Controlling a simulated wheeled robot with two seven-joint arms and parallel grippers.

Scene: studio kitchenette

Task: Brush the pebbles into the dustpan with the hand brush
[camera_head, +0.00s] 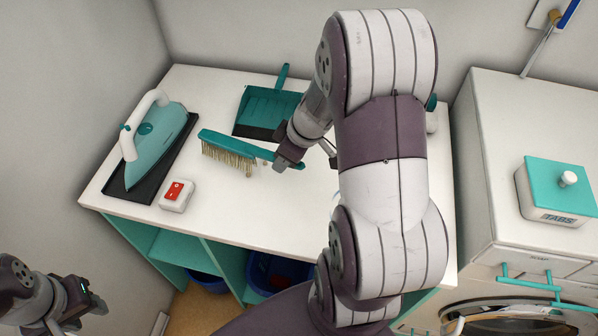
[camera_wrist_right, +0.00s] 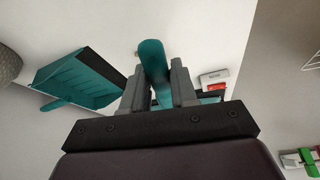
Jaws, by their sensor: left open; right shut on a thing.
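The teal hand brush (camera_head: 235,146) with pale bristles is over the white counter, left of my right gripper (camera_head: 290,163). My right gripper is shut on its handle; in the right wrist view the teal handle (camera_wrist_right: 154,62) sits between the two fingers (camera_wrist_right: 158,88). The teal dustpan (camera_head: 268,110) lies on the counter behind the brush, its handle toward the wall; it also shows in the right wrist view (camera_wrist_right: 78,80). Pebbles are hard to make out; a small speck (camera_head: 265,161) shows beside the bristles. My left gripper (camera_head: 92,302) is open and empty at the lower left, off the counter.
A teal iron (camera_head: 158,140) stands on a dark mat at the counter's left. A white box with a red switch (camera_head: 176,195) is near the front edge. A teal-lidded tabs box (camera_head: 557,190) is on the washing machine. My right arm hides the counter's right part.

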